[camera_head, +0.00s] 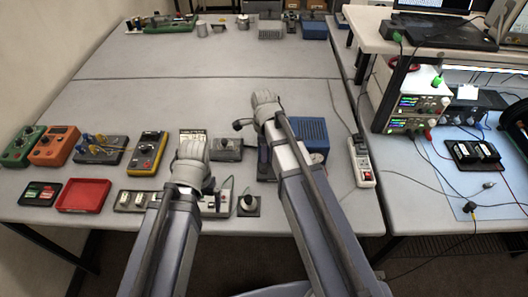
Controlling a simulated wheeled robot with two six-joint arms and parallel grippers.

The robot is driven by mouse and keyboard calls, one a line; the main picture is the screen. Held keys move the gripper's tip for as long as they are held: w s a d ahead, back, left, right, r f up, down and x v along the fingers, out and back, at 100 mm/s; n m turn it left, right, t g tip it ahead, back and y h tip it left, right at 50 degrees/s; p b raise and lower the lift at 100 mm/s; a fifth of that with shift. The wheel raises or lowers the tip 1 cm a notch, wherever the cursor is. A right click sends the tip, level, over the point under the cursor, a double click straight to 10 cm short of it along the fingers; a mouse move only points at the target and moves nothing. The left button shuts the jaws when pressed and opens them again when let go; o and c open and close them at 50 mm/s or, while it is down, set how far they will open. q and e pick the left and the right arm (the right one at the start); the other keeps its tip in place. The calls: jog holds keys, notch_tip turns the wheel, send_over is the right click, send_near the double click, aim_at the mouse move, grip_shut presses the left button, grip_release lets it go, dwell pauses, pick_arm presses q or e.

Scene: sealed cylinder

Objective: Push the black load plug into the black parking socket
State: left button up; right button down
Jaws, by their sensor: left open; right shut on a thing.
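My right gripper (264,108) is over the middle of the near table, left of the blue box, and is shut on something. A small dark piece (240,124) shows at its left side; it may be the black load plug, but it is too small to be sure. My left gripper (190,160) is open above the row of devices near the table's front. A black square base (248,207) with a round grey piece on it sits at the front edge. I cannot tell for certain which dark part is the black parking socket; my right arm hides some of this area.
A blue box (314,134) and a white power strip (361,160) stand right of my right arm. A yellow meter (147,153), an orange device (55,146) and a red tray (84,195) lie left. The table's middle is clear behind the grippers.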

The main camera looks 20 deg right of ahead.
pick_arm(q)
jog(key=shift+f+b, duration=2.75)
jog(key=shift+f, duration=0.05)
pick_arm(e)
jog(key=shift+f, duration=2.85)
pick_arm(q)
jog(key=shift+f, duration=0.2)
pick_arm(e)
jog(key=shift+f, duration=0.15)
jog(key=c, duration=0.6)
grip_release()
pick_arm(q)
jog(key=shift+r, duration=0.1)
pick_arm(e)
notch_tip(320, 180, up, 8)
jog(key=p, duration=0.7)
jog(key=shift+p, duration=0.3)
pick_arm(q)
notch_tip(320, 180, up, 8)
jog(key=shift+f, duration=0.2)
pick_arm(e)
jog(key=shift+s+a+f, duration=0.1)
jog(key=shift+s+f, duration=0.05)
